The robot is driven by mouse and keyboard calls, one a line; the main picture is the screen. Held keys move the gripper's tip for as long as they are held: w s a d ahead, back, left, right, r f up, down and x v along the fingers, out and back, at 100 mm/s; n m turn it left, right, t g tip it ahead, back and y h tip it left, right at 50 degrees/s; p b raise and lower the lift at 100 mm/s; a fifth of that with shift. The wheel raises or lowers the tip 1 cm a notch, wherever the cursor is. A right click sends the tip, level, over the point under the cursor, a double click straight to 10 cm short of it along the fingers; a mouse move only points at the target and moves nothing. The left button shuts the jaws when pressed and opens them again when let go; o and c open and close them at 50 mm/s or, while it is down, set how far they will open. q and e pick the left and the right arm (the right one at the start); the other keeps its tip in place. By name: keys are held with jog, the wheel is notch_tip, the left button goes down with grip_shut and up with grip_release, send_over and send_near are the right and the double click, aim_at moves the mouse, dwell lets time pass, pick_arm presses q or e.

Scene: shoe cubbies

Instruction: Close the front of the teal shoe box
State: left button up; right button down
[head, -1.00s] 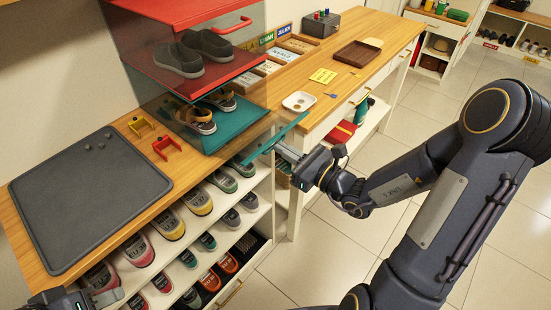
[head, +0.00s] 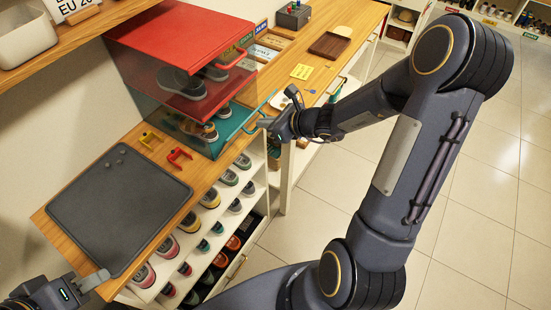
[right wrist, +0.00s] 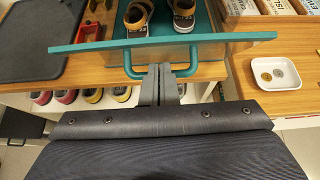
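The teal shoe box (head: 203,143) stands on the wooden top under a red box, with a pair of shoes (head: 212,122) inside. Its front panel has a teal rim (right wrist: 90,46) and a U-shaped teal handle (right wrist: 131,68); the handle also shows in the head view (head: 268,100). In the right wrist view the panel is seen nearly edge-on, with shoes behind it.
The red box (head: 190,40) holds grey shoes. Shelves of shoes are below; the floor at right is clear.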

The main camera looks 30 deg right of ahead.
jog(key=shift+w+a+r, duration=0.45)
jog(key=shift+w+r, duration=0.05)
jog(key=shift+w, duration=0.25)
jog(key=shift+w+a+r, duration=0.4)
jog(key=shift+w+r, duration=0.05)
jog(key=shift+w, duration=0.3)
jog(key=shift+w+a+r, duration=0.45)
jog(key=shift+w+r, duration=0.05)
jog(key=shift+w, duration=0.25)
jog(key=shift+d, duration=0.15)
